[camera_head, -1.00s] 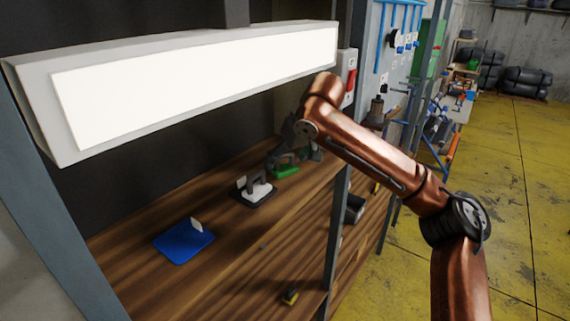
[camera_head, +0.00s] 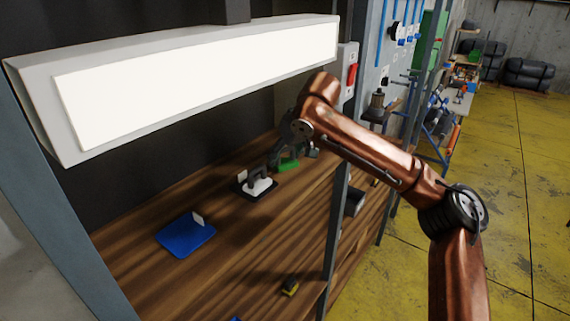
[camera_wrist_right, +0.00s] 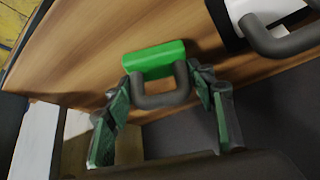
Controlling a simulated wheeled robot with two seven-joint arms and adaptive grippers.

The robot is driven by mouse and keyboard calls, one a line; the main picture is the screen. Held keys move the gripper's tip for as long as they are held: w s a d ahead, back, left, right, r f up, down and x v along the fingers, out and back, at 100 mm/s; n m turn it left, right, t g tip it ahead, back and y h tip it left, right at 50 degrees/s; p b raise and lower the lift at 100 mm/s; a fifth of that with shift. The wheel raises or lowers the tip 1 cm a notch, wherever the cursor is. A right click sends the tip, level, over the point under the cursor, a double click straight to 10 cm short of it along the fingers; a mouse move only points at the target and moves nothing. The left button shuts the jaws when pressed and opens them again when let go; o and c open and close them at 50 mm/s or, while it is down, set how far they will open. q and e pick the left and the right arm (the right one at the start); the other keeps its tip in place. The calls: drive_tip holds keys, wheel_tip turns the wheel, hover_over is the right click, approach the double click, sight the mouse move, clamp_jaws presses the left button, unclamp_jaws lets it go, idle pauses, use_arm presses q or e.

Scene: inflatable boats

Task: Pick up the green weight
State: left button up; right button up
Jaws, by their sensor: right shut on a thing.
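The green weight (camera_head: 288,165) sits at the far end of the wooden shelf in the head view, partly hidden by my right gripper (camera_head: 276,157). In the right wrist view the green weight (camera_wrist_right: 152,58) shows its green block and grey loop handle. My right gripper (camera_wrist_right: 165,92) has its fingers on either side of that handle and is shut on it. Whether the block is clear of the shelf I cannot tell. My left gripper is in no view.
A white weight with a dark handle (camera_head: 260,186) stands close beside the green one. A blue plate with a white tag (camera_head: 186,237) lies nearer on the shelf (camera_head: 225,225). A lit lamp panel (camera_head: 200,85) hangs above, and a grey post (camera_head: 337,225) stands at right.

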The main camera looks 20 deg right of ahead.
drive_tip(key=shift+r, duration=0.1)
drive_tip(key=c, duration=0.5)
drive_tip(key=shift+c, duration=0.2)
